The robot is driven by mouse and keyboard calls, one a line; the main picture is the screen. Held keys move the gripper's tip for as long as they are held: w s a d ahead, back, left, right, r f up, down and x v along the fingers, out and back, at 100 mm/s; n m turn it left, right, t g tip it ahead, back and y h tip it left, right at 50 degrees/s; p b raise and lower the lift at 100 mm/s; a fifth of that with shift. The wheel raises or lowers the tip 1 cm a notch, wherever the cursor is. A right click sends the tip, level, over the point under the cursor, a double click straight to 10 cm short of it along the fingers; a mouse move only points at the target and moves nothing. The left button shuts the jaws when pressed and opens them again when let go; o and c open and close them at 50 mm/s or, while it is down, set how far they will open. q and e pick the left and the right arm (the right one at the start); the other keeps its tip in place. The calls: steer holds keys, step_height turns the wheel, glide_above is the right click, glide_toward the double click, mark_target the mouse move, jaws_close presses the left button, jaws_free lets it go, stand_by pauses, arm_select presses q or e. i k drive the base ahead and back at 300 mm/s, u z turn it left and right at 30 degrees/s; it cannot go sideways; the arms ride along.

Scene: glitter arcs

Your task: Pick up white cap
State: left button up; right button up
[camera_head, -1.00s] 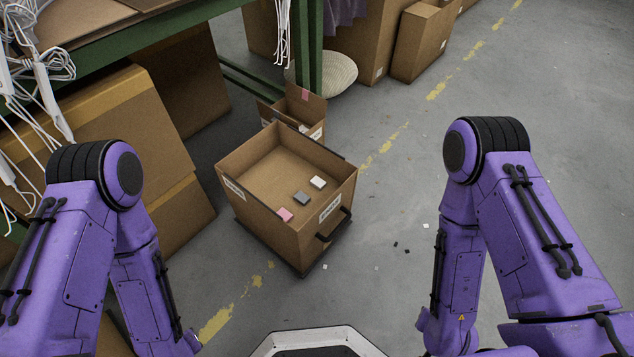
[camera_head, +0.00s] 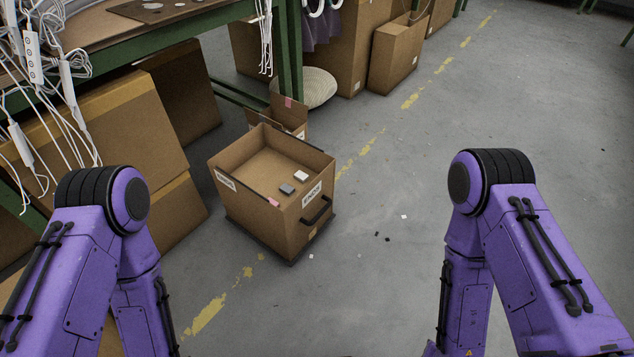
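A small white square piece (camera_head: 301,176), which looks like the white cap, lies inside an open cardboard box (camera_head: 245,160) left of centre. A dark grey piece (camera_head: 287,189) lies beside it, and a pink piece (camera_head: 273,202) shows at the box's near wall, partly hidden. Both my purple arms reach in from the lower left and lower right, bent downward. Both grippers are out of the picture, and neither arm touches the box.
A green-framed workbench (camera_head: 190,50) with hanging white cables (camera_head: 70,85) stands at the left. Large cardboard boxes (camera_head: 120,130) stand under it. Small white and dark bits (camera_head: 404,217) lie on the grey floor. The floor right of the box is open.

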mark_target(302, 177)
steer(key=z, duration=0.75)
steer(key=i, duration=0.4)
